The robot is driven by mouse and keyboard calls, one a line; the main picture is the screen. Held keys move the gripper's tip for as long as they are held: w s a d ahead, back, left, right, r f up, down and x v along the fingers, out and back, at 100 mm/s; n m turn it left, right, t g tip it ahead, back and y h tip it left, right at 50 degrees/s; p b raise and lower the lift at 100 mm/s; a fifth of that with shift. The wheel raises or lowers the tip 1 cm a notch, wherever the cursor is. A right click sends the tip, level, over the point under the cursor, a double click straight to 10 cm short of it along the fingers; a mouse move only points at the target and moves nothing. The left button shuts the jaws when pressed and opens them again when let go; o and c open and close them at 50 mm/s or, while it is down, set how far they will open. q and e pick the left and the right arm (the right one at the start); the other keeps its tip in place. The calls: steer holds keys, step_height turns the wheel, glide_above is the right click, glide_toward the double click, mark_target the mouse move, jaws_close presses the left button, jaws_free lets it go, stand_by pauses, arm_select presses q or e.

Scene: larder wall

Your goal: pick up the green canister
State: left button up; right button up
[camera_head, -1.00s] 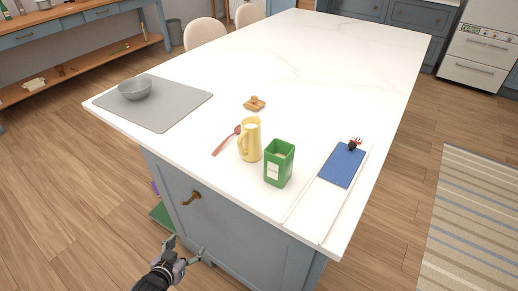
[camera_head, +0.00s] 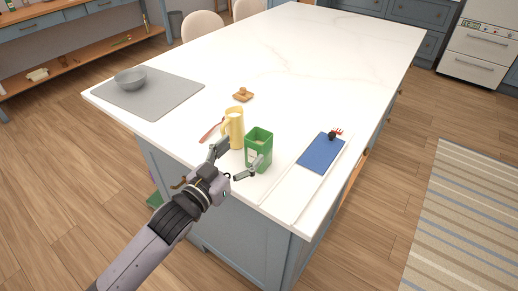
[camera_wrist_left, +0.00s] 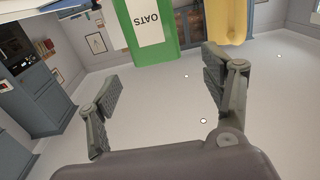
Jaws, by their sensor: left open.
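The green canister (camera_head: 259,143) stands upright near the front edge of the white island top, with an open top and a pale label. In the left wrist view the canister (camera_wrist_left: 145,30) appears upside down, its label reading "OATS", ahead of the fingers. My left gripper (camera_head: 238,161) is open and empty, in front of the canister, with its fingers spread. In the left wrist view the open gripper (camera_wrist_left: 160,90) has nothing between its fingers. The canister shows beyond the fingertips. My right gripper is not in view.
A yellow jug (camera_head: 235,128) stands close left of the canister, with a red spoon (camera_head: 211,130) beside it. A white board with a blue mat (camera_head: 321,153) lies right. A wooden piece (camera_head: 243,95), grey mat (camera_head: 170,101) and bowl (camera_head: 130,79) are farther back. The island's far part is clear.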

mark_target(252, 144)
arm_select(q)
steer(key=x, duration=0.2)
steer(key=shift+w+d, duration=0.2)
steer(key=shift+w, duration=0.15)
steer(key=p+x, duration=0.1)
steer(key=x, duration=0.4)
steer(key=shift+d+f+p, duration=0.15)
steer(key=shift+d+p, duration=0.15)
steer(key=shift+s, duration=0.1)
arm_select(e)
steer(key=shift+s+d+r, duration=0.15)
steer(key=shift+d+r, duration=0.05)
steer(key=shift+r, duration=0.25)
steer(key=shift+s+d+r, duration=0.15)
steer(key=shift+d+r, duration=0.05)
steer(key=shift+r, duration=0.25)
arm_select(q)
steer(key=shift+c, duration=0.5)
steer(key=c, duration=0.8)
jaws_close()
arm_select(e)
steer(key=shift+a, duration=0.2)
